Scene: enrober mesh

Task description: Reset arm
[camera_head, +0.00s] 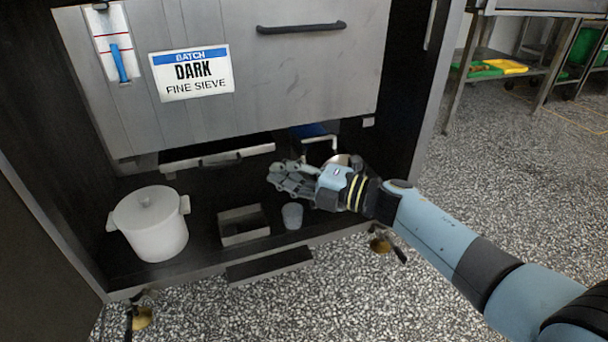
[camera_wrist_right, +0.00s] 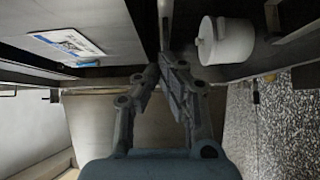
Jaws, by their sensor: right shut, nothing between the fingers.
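My right arm comes in from the lower right in the head view. Its gripper (camera_head: 281,178) is at the opening of the dark lower cabinet, under the grey panel (camera_head: 330,75). In the right wrist view the fingers (camera_wrist_right: 167,62) are together, with nothing seen between them. My left gripper is not in view.
A white lidded pot (camera_head: 152,225) stands on the cabinet shelf at left. An open box (camera_head: 243,224) sits beside the cup. A sign reading DARK FINE SIEVE (camera_head: 192,73) is on the panel. Speckled floor (camera_head: 500,190) is clear at right.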

